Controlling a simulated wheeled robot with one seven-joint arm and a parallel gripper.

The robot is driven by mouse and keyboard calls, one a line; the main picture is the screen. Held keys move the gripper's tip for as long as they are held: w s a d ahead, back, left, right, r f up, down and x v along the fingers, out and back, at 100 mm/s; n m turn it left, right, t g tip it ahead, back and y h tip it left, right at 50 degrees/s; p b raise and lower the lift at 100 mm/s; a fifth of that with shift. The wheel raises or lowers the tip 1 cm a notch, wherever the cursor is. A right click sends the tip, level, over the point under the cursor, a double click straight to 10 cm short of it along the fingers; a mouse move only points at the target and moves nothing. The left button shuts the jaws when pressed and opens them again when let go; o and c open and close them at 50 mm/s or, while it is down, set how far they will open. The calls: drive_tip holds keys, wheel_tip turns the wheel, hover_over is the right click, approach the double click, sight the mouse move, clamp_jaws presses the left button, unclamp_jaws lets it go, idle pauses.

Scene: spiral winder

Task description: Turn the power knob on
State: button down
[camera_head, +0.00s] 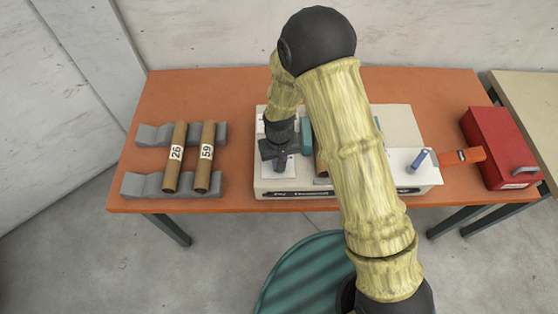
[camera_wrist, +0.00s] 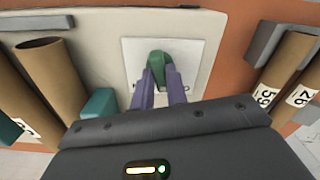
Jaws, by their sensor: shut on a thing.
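The power knob (camera_wrist: 158,62) is a green knob on a pale square plate (camera_wrist: 198,50), seen in the wrist view. My gripper (camera_wrist: 162,80) has its two purple fingers shut on the knob, one at each side. In the head view my gripper (camera_head: 281,162) points down at the left part of the white winder machine (camera_head: 400,125). The knob is hidden there behind the gripper. My arm covers the middle of the machine. Any marks on the plate are too small to read.
Cardboard tubes numbered 26 (camera_head: 175,160) and 59 (camera_head: 204,160) lie on grey holders (camera_head: 150,135) at the left. Another tube (camera_wrist: 50,75) lies in the machine. Bare orange table (camera_head: 240,90) shows at the back.

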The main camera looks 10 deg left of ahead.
drive_tip(key=m, duration=0.5)
drive_tip(key=shift+m, duration=0.3)
drive_tip(key=m+p, duration=0.1)
drive_tip(key=m, duration=0.4)
idle(0.4)
drive_tip(key=c, duration=1.4)
unclamp_jaws()
drive_tip(key=shift+r, duration=0.15)
wheel_tip(320, 180, up, 17)
drive_tip(key=b, duration=0.1)
drive_tip(key=shift+r, duration=0.1)
